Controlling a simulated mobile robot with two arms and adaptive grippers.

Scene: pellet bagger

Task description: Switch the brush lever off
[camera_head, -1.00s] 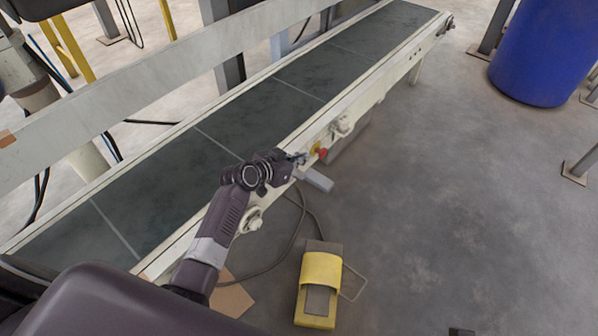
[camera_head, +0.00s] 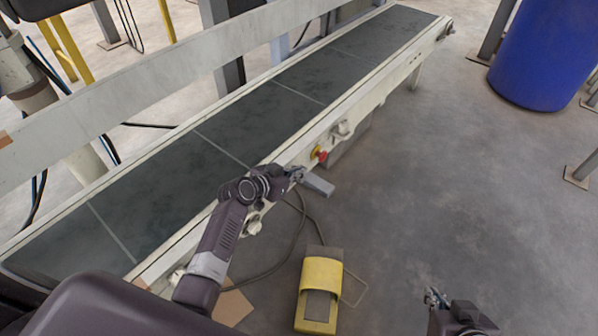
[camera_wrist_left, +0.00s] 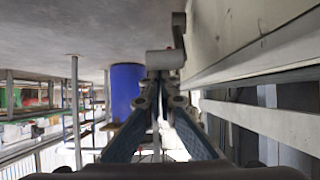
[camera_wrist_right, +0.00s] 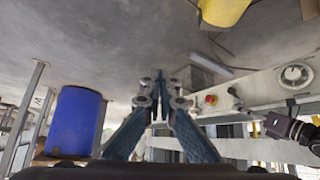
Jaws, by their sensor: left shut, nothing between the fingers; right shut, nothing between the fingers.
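A grey bar-shaped piece (camera_head: 318,184) sticks out from the conveyor's near side; I take it for the brush lever, though no label is readable. It also shows in the left wrist view (camera_wrist_left: 162,60) just beyond the fingertips, and in the right wrist view (camera_wrist_right: 210,65). My left gripper (camera_head: 298,173) is shut and empty, at the conveyor's side edge close to the bar's inner end; contact cannot be told. My right gripper (camera_head: 432,296) is shut and empty, over the floor at lower right, apart from the conveyor.
A red button on a yellow base (camera_head: 319,153) is on the conveyor side, just beyond my left gripper. A round knob (camera_head: 253,225) is nearer. A yellow foot pedal (camera_head: 320,285) with a cable is on the floor. A blue drum (camera_head: 545,55) stands far right. Floor between is clear.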

